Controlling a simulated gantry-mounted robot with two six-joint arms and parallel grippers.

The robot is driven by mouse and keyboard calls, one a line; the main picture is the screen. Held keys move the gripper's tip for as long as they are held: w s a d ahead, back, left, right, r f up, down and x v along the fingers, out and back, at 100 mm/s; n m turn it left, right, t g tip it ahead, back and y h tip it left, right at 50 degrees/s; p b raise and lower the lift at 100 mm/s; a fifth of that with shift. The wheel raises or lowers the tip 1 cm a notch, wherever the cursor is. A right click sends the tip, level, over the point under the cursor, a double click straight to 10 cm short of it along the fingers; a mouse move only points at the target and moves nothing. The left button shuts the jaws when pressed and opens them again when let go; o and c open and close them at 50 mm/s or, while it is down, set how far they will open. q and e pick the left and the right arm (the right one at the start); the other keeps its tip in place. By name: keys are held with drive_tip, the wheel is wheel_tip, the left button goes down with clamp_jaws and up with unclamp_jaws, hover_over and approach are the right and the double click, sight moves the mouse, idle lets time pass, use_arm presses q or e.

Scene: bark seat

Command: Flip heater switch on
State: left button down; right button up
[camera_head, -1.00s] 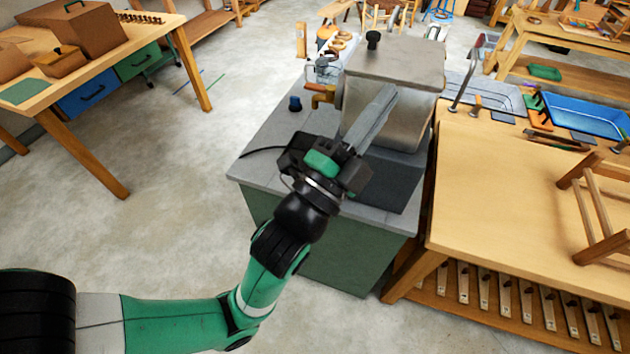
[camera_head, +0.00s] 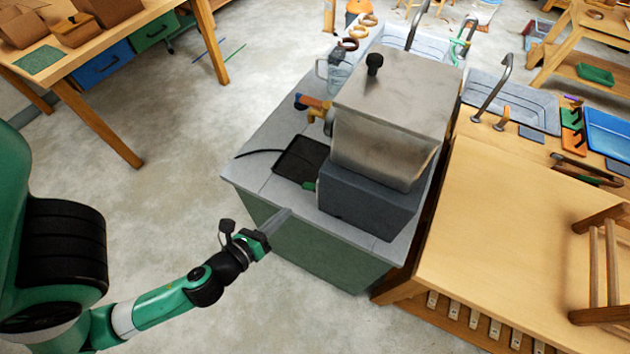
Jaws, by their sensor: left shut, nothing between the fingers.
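The heater is a steel lidded tank (camera_head: 385,125) on a dark grey base (camera_head: 368,205), standing on a grey-topped green cabinet. A small green part (camera_head: 310,186), which may be the switch, shows at the left side of the base. It is too small to tell whether it is on or off. My left gripper (camera_head: 287,212) is shut and empty. In the picture its tips lie just below and left of the green part, over the cabinet's front edge, with a visible gap between. My right gripper is out of view.
A shallow black tray (camera_head: 301,159) sits left of the base, with a brass tap (camera_head: 316,114) on the tank above it. A glass jug (camera_head: 336,72) stands behind. A wooden bench (camera_head: 525,215) with a stool is close on the right. Open floor lies left.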

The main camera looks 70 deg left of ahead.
sight(310, 187)
use_arm(q)
drive_tip(key=shift+s+d, duration=0.1)
drive_tip(key=shift+s, duration=0.05)
drive_tip(key=p+x, duration=0.2)
drive_tip(key=x, duration=0.6)
drive_tip(key=shift+w, duration=0.3)
drive_tip(key=shift+w+a+f, duration=0.35)
drive_tip(key=shift+w+a, duration=0.15)
drive_tip(key=shift+w, duration=0.05)
drive_tip(key=shift+d+p, duration=0.1)
drive_tip(key=shift+p, duration=0.25)
